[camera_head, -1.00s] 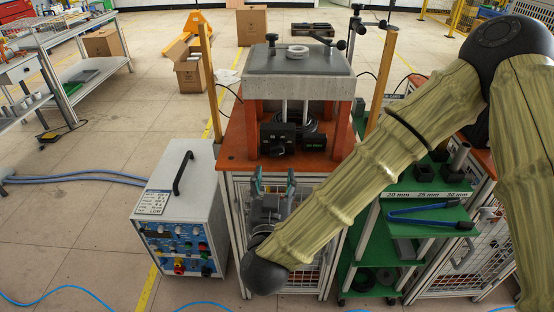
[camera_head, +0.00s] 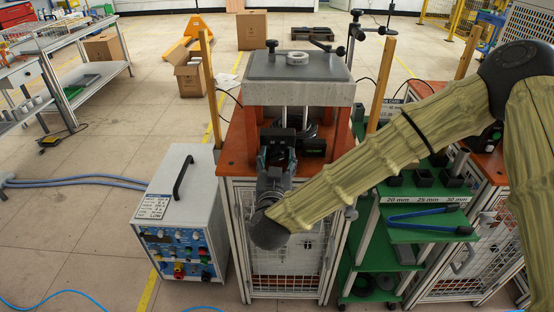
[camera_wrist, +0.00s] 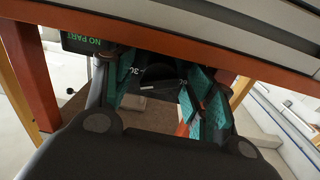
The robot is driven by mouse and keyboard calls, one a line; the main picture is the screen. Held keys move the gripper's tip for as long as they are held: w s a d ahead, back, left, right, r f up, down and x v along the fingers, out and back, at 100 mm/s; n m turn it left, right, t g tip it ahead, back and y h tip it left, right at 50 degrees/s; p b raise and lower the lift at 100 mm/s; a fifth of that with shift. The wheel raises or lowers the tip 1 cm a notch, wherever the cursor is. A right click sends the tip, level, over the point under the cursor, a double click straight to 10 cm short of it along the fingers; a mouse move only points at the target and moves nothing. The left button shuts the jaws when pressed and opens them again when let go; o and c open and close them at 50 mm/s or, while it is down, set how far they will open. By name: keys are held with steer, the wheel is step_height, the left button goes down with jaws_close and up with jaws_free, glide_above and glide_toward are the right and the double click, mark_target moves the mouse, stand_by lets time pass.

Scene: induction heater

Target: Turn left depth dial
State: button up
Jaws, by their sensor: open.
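The induction heater (camera_head: 300,66) stands on an orange-topped bench, with a grey upper block on posts. Black control units (camera_head: 312,147) sit under the block, partly hidden behind my gripper in the head view. My gripper (camera_head: 277,158) reaches up to the front of the left unit. In the wrist view my gripper (camera_wrist: 158,78) has its teal-padded fingers apart. A dark part with white scale marks (camera_wrist: 150,74) shows between them, likely the left depth dial. Whether the fingers touch it cannot be told. A black display (camera_wrist: 88,46) with green "NO PART" text is at the left.
A white control box (camera_head: 180,215) stands left of the bench. A green shelf cart (camera_head: 425,228) with blue-handled tongs stands at the right, beneath my arm.

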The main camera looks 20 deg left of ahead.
steer(key=c, duration=1)
steer(key=shift+r+n+p, duration=0.1)
steer(key=shift+n+p, duration=0.5)
steer(key=shift+p, duration=0.05)
steer(key=o, duration=1)
